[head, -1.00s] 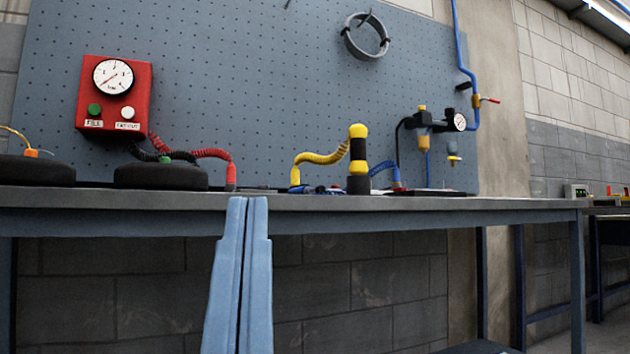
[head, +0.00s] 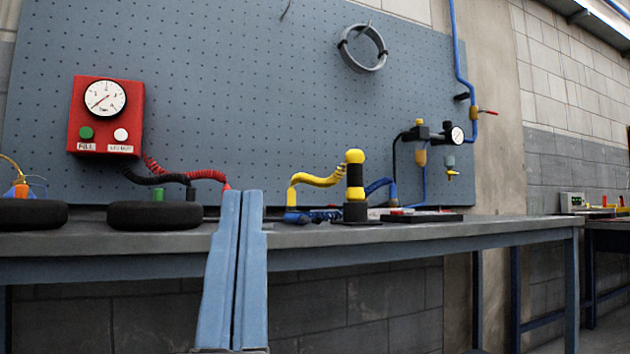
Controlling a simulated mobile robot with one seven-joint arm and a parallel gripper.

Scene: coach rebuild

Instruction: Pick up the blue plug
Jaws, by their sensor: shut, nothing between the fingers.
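A short blue hose (head: 378,185) curves out to the right from behind a yellow and black post (head: 355,185). Its upright blue end, which looks like the blue plug (head: 393,196), stands at bench height; its foot is partly hidden. My gripper (head: 243,193) has two long blue-grey fingers, shut together and empty. They point up in front of the bench edge, left of the post and the blue plug, apart from both. The fingertips overlap the bench top and wall base in the picture.
The grey bench (head: 445,236) crosses the view. A yellow hose (head: 318,180) and a blue coil (head: 300,216) lie left of the post. A flat dark tray (head: 440,217) is at its right. Black round pads (head: 155,215) and a red gauge box (head: 105,117) are at left.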

